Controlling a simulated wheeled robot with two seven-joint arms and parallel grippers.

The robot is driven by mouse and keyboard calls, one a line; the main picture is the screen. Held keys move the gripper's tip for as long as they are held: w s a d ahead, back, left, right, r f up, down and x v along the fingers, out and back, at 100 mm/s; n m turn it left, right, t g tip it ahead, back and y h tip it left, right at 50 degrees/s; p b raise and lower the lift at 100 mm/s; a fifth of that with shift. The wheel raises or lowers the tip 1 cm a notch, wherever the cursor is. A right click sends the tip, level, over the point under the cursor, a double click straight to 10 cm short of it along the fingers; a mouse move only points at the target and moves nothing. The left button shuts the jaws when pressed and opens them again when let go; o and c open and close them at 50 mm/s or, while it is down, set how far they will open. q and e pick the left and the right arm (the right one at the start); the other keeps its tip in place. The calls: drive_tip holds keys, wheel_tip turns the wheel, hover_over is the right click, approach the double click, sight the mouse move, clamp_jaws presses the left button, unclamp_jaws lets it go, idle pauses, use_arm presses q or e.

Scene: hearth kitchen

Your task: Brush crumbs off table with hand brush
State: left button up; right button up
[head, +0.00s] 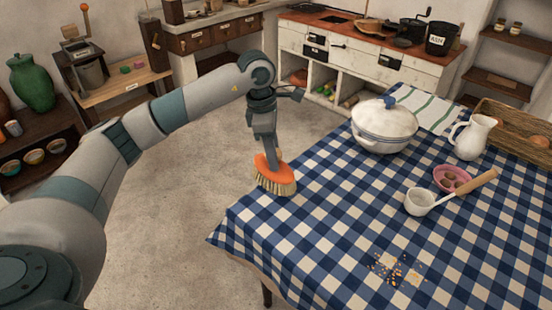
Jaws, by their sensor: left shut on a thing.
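An orange hand brush (274,175) with pale bristles is at the left edge of the table, bristles down. My left gripper (268,150) is shut on the brush from above. The bristles are at or just above the cloth; I cannot tell whether they touch it. Orange-brown crumbs (394,269) lie scattered on the blue and white checked tablecloth (330,225) near the front of the table, to the right of and nearer than the brush. My right gripper is not in view.
A white lidded pot (383,126), a white pitcher (473,137), a pink bowl (452,180), a ladle (421,202) with a wooden handle and a wicker basket (512,121) stand toward the table's back and right. The cloth between brush and crumbs is clear.

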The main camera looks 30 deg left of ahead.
use_arm(q)
drive_tip(key=shift+d+r+p, duration=0.1)
drive_tip(key=shift+r+p, duration=0.2)
drive_tip(key=shift+r, duration=0.8)
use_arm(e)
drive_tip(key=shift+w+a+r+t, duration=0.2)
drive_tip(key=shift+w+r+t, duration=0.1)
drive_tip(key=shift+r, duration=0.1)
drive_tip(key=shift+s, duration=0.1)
